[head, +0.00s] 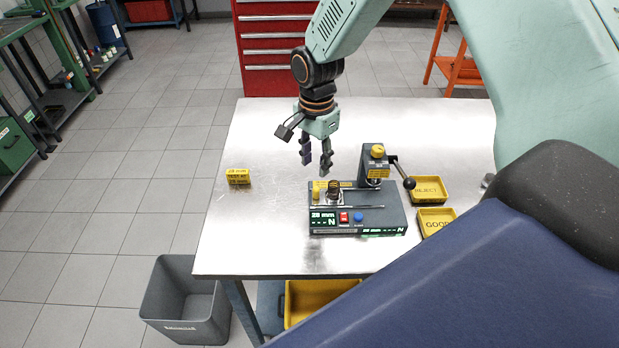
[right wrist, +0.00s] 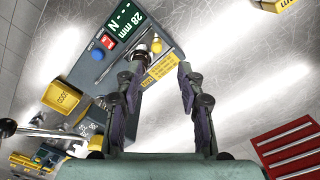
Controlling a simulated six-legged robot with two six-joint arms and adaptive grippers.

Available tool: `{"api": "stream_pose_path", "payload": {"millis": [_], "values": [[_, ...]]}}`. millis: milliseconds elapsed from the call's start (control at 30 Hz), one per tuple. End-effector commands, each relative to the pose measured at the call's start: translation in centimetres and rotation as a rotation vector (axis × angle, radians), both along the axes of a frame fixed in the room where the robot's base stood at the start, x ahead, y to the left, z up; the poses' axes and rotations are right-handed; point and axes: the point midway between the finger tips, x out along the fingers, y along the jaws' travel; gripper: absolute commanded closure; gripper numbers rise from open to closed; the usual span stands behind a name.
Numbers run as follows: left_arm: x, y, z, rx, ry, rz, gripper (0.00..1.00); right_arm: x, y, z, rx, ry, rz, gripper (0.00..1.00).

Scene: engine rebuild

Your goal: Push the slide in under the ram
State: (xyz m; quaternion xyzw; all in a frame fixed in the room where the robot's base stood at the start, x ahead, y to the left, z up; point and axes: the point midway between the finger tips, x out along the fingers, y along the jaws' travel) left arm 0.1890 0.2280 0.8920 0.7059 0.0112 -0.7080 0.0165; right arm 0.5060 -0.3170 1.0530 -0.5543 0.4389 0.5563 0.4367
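The grey spring tester (head: 385,213) stands on the metal table. Its slide (head: 325,199) is at the left end of the tester, with a dark upright cylinder on it, perhaps a spring (head: 334,187), and a yellow knob (head: 317,190) beside it. The ram column (head: 375,165), with a yellow cap and a black-balled lever (head: 403,174), stands to the right of the slide. My right gripper (head: 316,168) points down above and slightly left of the slide, open and empty. In the right wrist view its fingers (right wrist: 160,72) are apart, with the tester beyond them. My left gripper is out of view.
Yellow REJECT (head: 430,190) and GOOD (head: 437,221) trays lie right of the tester. A small yellow sign block (head: 238,177) stands at the left. The table (head: 262,235) is bare between. A grey bin (head: 185,305) is on the floor.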

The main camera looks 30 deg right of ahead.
Motion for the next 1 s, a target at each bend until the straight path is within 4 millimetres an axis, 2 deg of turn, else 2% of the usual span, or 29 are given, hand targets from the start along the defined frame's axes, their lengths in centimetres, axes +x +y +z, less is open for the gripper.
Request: {"api": "stream_pose_path", "payload": {"millis": [167,500,667,933,1000], "values": [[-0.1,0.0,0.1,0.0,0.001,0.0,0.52,-0.5,0.0,-1.6,0.0,0.004,-0.002,0.61],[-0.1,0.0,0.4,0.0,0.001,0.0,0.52,-0.6,0.2,-6.6,-0.001,0.003,0.0,0.61],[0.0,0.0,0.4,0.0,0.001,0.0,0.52,-0.4,0.2,-7.6,0.0,0.0,0.0,0.61],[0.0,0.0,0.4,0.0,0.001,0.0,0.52,-0.1,0.2,-7.7,0.0,-0.001,0.0,0.61],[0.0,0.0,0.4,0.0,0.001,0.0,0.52,-0.1,0.2,-7.7,0.0,-0.001,0.0,0.67]]}}
